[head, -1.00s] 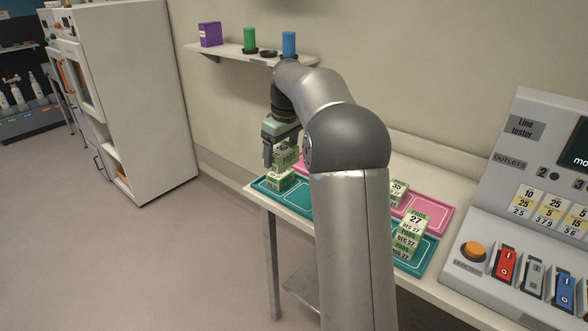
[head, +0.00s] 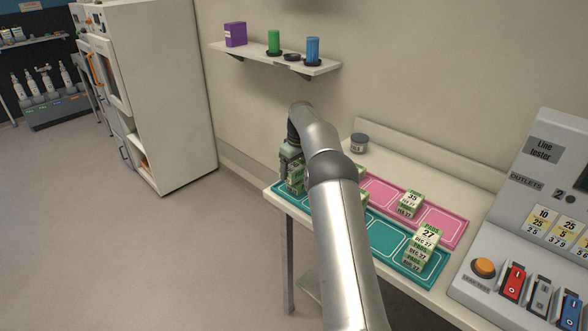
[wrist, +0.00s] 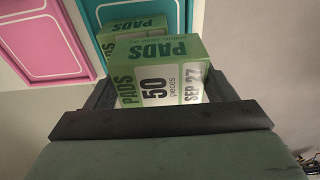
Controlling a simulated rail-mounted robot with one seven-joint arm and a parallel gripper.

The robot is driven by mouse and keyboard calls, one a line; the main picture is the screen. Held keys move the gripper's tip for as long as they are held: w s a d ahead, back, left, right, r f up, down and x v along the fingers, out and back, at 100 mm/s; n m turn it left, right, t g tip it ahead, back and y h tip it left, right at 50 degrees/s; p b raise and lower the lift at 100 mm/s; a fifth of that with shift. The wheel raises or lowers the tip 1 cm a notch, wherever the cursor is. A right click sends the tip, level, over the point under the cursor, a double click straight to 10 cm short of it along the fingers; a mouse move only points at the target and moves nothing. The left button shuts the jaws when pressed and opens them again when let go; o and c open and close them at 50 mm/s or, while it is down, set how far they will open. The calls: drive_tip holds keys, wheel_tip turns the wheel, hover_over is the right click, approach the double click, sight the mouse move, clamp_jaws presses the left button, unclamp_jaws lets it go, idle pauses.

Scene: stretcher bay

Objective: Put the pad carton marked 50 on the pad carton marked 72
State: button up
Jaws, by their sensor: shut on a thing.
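My gripper (head: 290,166) is shut on the green and white pad carton marked 50 (wrist: 160,84), which fills the space between the fingers in the wrist view. The held carton also shows in the head view (head: 296,178), low over the left end of the teal tray. Another pad carton (wrist: 125,38) shows just beyond it in the wrist view; its number is hidden. Whether the two touch I cannot tell. No carton marked 72 can be read in these frames.
The teal tray (head: 385,236) and pink tray (head: 440,222) lie on the bench. A carton marked 35 (head: 411,203) stands on the pink tray, and a carton marked 27 (head: 427,237) tops a stack at right. My arm partly hides other cartons. A jar (head: 359,143) stands behind.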

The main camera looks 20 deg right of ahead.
drive_tip(key=shift+f, duration=0.7)
drive_tip(key=shift+f, duration=0.1)
drive_tip(key=o, duration=1.1)
drive_tip(key=shift+f, duration=0.1)
